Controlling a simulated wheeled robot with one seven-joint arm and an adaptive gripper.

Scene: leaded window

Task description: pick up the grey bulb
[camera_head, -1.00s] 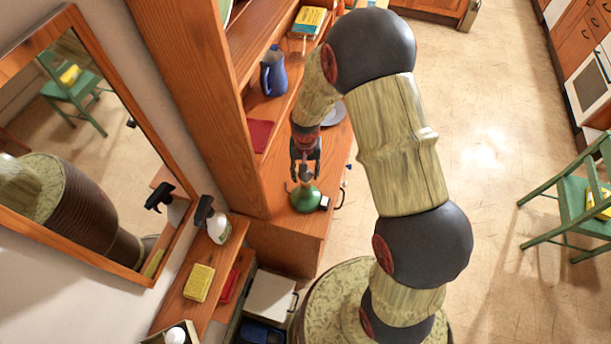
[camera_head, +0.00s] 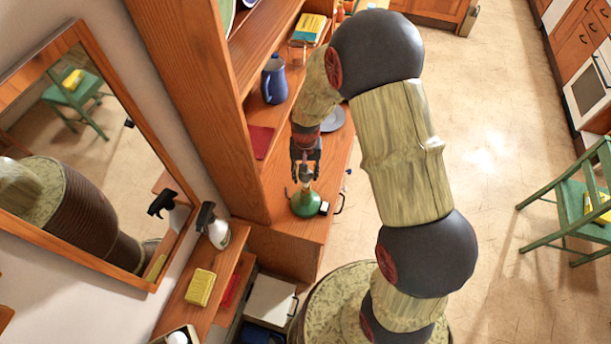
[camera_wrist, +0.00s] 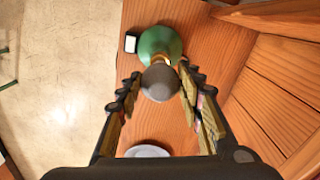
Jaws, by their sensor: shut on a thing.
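The grey bulb (camera_wrist: 160,82) is round and dark grey in the wrist view, between the fingertips of my gripper (camera_wrist: 158,84). My gripper is shut on it. Below the bulb is a green, round-bodied lamp base (camera_wrist: 158,42) with a brass-coloured neck; I cannot tell whether the bulb still touches the neck. In the head view, my gripper (camera_head: 306,168) points down over the green base (camera_head: 305,203), which stands on the wooden counter. The fingers partly hide the bulb there.
A small dark-and-white block (camera_wrist: 131,43) is beside the lamp base. A grey plate (camera_head: 333,117) lies behind my gripper. A blue jug (camera_head: 274,80) and a red cloth (camera_head: 261,141) are in the wooden shelf unit (camera_head: 195,75) to the left. Open floor is on the right.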

